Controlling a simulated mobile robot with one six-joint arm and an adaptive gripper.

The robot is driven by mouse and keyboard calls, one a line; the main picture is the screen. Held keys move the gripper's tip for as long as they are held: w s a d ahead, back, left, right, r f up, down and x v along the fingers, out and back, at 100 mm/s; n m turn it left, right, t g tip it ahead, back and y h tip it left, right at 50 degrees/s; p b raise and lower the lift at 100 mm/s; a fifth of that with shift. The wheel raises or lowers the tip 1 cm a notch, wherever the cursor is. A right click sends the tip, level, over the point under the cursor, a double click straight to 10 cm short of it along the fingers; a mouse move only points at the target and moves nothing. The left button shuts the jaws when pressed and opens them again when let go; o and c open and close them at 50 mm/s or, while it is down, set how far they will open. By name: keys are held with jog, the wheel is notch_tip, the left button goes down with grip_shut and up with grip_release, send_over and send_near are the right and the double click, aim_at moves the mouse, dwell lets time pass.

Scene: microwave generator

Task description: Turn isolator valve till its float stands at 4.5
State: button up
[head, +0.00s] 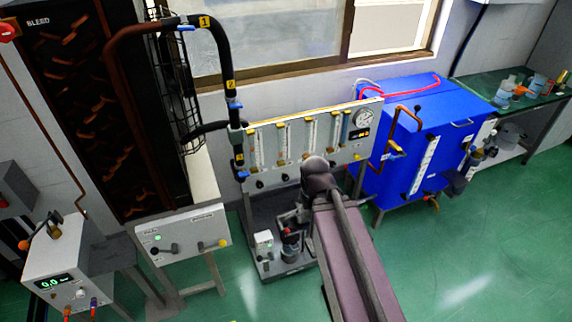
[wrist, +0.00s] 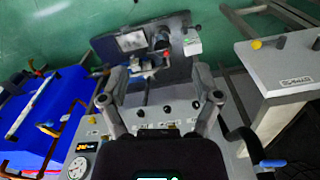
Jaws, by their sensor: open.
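The grey flowmeter panel (head: 268,172) stands in the middle of the head view, with several upright float tubes (head: 282,145) and a row of dark knobs (head: 260,183) below them. Which knob is the isolator valve cannot be read, nor can the float heights. My arm covers part of the panel's lower edge and hides my gripper in the head view. In the wrist view my gripper (wrist: 159,74) is open and empty, its fingers spread wide. The panel (wrist: 150,118) lies behind and between the fingers, with small dark knobs (wrist: 167,108) on it. No contact with a knob shows.
A blue tank (head: 405,125) with copper pipe stands right of the panel. A pump skid (head: 285,258) sits below it. Left are a white control box (head: 180,236) and a meter box (head: 62,265) reading 0.0. Black hose (head: 228,75) rises at the panel's left.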

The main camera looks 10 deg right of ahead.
jog(key=w+d+f+m+t+h+b, duration=0.1)
jog(key=w+d+f+t+b, duration=0.15)
jog(key=w+f+b, duration=0.5)
jog(key=w+d+f+m+t+h+b, duration=0.1)
jog(key=w+f+t+b, duration=0.4)
jog(key=b, duration=0.4)
jog(key=n+t+y+b, duration=0.45)
jog(key=t+b, duration=1.05)
jog(key=b, duration=2.4)
send_near(286, 179)
jog(key=s+d+f+m+y, duration=0.1)
jog(key=s+m, duration=0.1)
jog(key=shift+s+d+n+g, duration=0.1)
jog(key=shift+s+n+g, duration=0.15)
jog(key=shift+n, duration=0.1)
jog(key=shift+w, duration=0.1)
jog(key=p+x, duration=0.5)
jog(key=x, duration=0.8)
jog(key=shift+w+a+r, duration=0.2)
jog(key=shift+w+r, duration=0.05)
jog(key=shift+r, duration=0.05)
